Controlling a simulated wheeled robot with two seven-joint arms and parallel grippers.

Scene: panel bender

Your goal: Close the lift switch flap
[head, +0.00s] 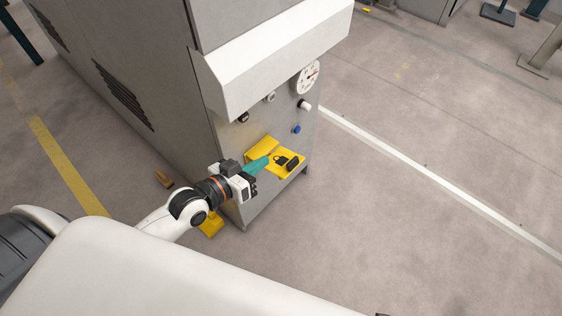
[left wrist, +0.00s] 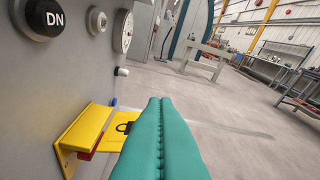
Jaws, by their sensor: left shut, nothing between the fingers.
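The lift switch flap (head: 288,169) is yellow with a black padlock mark. It sticks out from the lower front of the grey machine, below a yellow hood (head: 262,146). In the left wrist view the flap (left wrist: 108,144) lies roughly level beside the hood (left wrist: 85,128), with a bit of red beneath, and is partly hidden by my fingers. My left gripper (head: 268,160) has teal fingers, shut and empty, over the flap's left part; the fingers also fill the middle of the left wrist view (left wrist: 160,102). I cannot tell whether they touch the flap. My right gripper is not in view.
The machine (head: 150,70) has a white overhanging ledge (head: 275,65) above the flap. A round gauge (head: 307,77), a blue button (head: 296,129) and a black DN button (left wrist: 45,18) sit on its front. The floor to the right is clear, with a white line (head: 430,182).

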